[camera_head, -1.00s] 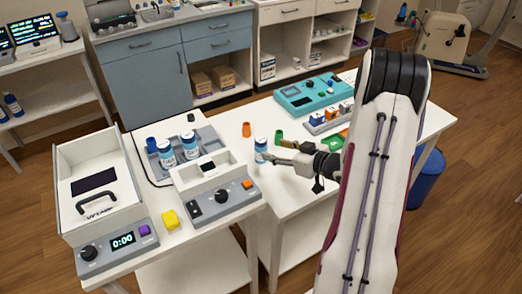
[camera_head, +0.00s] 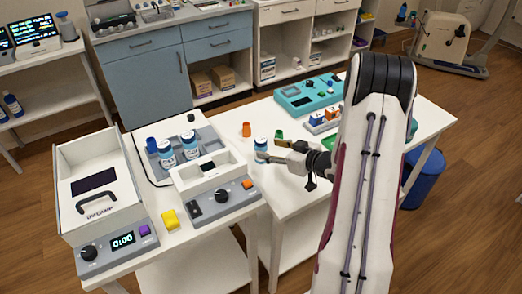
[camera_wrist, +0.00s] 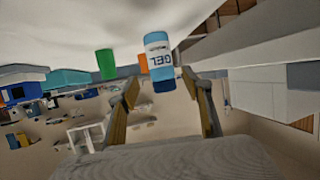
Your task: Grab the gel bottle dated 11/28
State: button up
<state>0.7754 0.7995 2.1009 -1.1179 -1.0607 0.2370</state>
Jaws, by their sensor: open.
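A small gel bottle with a white label and blue cap (camera_head: 261,146) stands on the white table's left part. It also shows in the wrist view, upside down, with "GEL" on its label (camera_wrist: 158,50); no date is legible. My gripper (camera_head: 270,150) is open at the bottle's right side, with its fingertips close to it. In the wrist view the bottle lies between the two fingers (camera_wrist: 162,84), with gaps at the sides. Whether a finger touches it cannot be told. Similar bottles (camera_head: 167,155) (camera_head: 189,147) stand in a grey tray at left; their dates are unreadable.
An orange cup (camera_head: 246,130) and a green cup (camera_head: 279,136) stand behind the bottle. A grey device with a knob (camera_head: 222,196) is to the left, and a yellow block (camera_head: 170,220) is near it. A teal device (camera_head: 308,95) stands at the table's back.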

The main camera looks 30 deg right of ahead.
aim_at(266, 148)
jog(key=shift+x, duration=2.65)
jog(key=shift+s+a+f, duration=0.1)
jog(key=shift+a, duration=0.05)
jog(key=c, duration=1.3)
